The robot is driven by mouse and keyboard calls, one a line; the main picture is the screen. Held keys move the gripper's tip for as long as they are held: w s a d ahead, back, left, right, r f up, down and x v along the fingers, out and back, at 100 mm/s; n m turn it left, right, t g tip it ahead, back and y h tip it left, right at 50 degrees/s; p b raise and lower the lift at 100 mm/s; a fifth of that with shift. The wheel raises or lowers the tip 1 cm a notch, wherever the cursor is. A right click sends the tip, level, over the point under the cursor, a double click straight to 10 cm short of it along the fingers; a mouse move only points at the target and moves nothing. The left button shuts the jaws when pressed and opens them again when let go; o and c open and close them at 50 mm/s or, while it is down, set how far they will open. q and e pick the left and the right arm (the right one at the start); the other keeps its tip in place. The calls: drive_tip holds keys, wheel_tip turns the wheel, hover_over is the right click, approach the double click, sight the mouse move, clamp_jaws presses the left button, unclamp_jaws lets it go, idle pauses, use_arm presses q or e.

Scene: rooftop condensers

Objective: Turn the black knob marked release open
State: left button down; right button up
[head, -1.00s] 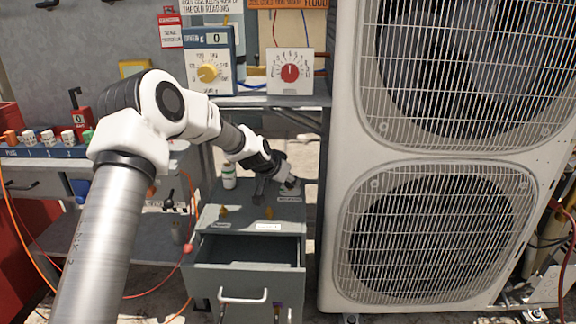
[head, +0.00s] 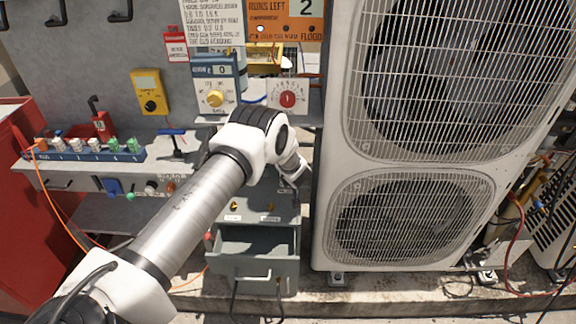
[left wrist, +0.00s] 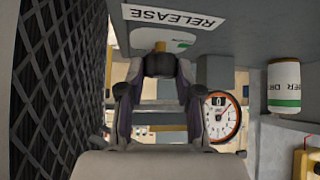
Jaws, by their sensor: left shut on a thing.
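In the left wrist view a white label (left wrist: 175,17) reading RELEASE, upside down in the picture, is on a grey panel. Beside it a short brass stem (left wrist: 160,46) carries a black knob (left wrist: 158,66). My left gripper (left wrist: 160,72) has its two fingers closed on opposite sides of the knob. In the head view my left arm reaches to the small grey cabinet (head: 256,266) beside the condenser, and its own links hide most of the gripper and the knob. My right gripper does not show.
A round gauge (left wrist: 218,117) and a white bottle (left wrist: 284,84) show in the left wrist view. A dark mesh panel (left wrist: 60,95) is close on the left there.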

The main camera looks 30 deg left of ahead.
use_arm(q)
drive_tip(key=shift+w+f+n+g+y+b, duration=0.1)
drive_tip(key=shift+w+n+g+y+b, duration=0.2)
drive_tip(key=shift+n+b, duration=0.5)
drive_tip(key=shift+s+r+n+g+y+b, duration=0.2)
drive_tip(key=shift+n+g+y+b, duration=0.2)
drive_tip(key=shift+n+g+b, duration=0.4)
drive_tip(key=c, duration=0.8)
unclamp_jaws()
drive_tip(key=shift+d, duration=0.1)
drive_tip(key=v, duration=1.2)
drive_tip(key=shift+s+f, duration=0.15)
drive_tip(key=shift+o, duration=0.2)
